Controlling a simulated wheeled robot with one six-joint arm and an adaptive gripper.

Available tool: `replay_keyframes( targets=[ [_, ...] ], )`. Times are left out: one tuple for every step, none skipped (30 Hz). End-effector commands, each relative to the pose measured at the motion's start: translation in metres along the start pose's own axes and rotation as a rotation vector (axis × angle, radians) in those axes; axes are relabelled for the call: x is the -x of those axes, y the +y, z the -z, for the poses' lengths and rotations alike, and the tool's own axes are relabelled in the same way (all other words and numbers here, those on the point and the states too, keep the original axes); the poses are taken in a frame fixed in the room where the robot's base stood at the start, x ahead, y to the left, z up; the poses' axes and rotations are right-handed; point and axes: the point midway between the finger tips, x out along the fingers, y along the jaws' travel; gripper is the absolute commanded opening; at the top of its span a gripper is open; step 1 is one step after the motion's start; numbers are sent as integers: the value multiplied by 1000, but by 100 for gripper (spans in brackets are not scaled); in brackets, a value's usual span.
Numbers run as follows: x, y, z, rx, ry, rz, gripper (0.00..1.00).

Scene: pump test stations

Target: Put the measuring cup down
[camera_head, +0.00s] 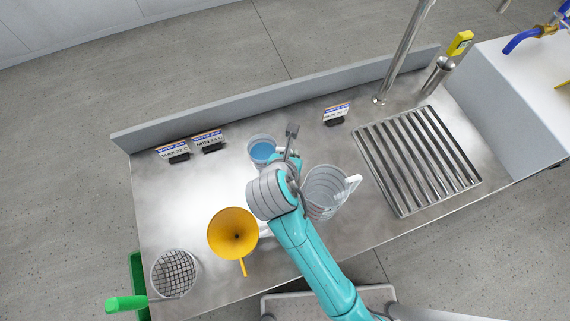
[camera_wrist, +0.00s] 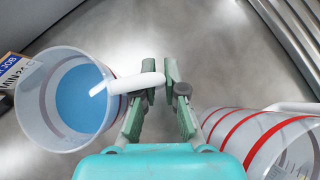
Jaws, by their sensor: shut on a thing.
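A clear measuring cup (camera_wrist: 42,108) with red rings holds blue liquid at the left of the wrist view. It also shows in the head view (camera_head: 262,150), over the back middle of the metal bench. My gripper (camera_wrist: 166,84) is shut on its white handle (camera_wrist: 138,83). The cup looks about upright. I cannot tell whether its base touches the bench. My arm's wrist hides part of the area in front of it in the head view.
A second measuring cup (camera_head: 325,192) stands just right of my wrist. A yellow funnel (camera_head: 233,234) and a wire basket (camera_head: 174,273) are at the front left. Label stands (camera_head: 207,141) line the back. A slatted drain rack (camera_head: 418,158) is at the right.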

Motion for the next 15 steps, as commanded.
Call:
replay_keyframes(
  targets=[
    [-6,-1,7,1,2,2,0],
    [-8,0,9,1,1,1,0],
    [-12,0,12,1,1,1,0],
    [-13,0,14,0,1,1,0],
    [-15,0,15,0,1,1,0],
    [-16,0,16,-1,0,0,0],
    [-17,0,17,-1,0,0,0],
    [-18,0,18,-1,0,0,0],
    [-20,0,21,0,0,1,0],
    [-22,0,23,0,1,1,0],
    [-25,0,25,1,1,1,0],
    [-29,0,29,1,1,1,0],
    [-32,0,32,0,1,2,0],
    [-35,0,35,0,1,2,0],
    [-39,0,39,1,1,1,0]
  ],
)
